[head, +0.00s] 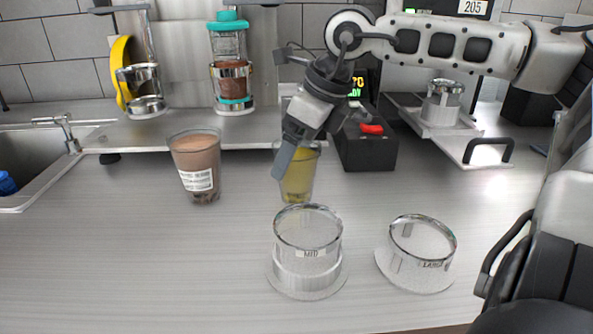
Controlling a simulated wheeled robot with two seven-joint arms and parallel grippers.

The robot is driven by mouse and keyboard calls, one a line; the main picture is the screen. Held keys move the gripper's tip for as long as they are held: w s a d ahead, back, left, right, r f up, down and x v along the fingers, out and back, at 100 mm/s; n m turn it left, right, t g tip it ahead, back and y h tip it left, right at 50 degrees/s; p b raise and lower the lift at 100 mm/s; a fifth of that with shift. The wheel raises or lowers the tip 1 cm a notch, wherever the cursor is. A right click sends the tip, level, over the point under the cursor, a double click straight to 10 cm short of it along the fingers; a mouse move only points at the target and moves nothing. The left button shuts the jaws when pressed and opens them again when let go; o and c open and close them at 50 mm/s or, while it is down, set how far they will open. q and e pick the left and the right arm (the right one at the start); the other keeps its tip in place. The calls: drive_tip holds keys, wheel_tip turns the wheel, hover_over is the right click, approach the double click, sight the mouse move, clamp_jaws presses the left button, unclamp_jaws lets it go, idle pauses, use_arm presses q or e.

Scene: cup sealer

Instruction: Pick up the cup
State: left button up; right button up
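A clear cup with yellow-green liquid (298,186) stands upright on the counter near the middle. My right gripper (286,163) comes down from above, with one grey finger in front of the left part of this cup's rim. The other finger is not clearly seen, so I cannot tell how far apart they are or whether they touch the cup. A taller clear cup with brown drink and a white label (196,158) stands upright to the left, apart from the gripper. My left gripper is not in view.
Two clear ring holders, marked MID (307,262) and LARGE (420,262), stand at the front. A dark sealer machine (368,150) with a pulled-out tray (455,140) is behind. A shelf with dispensers (232,85) and a sink (35,165) are at left. The front left counter is clear.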

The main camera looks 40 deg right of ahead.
drive_tip(key=shift+x, duration=1.1)
drive_tip(key=c, duration=1.2)
drive_tip(key=shift+r, duration=0.1)
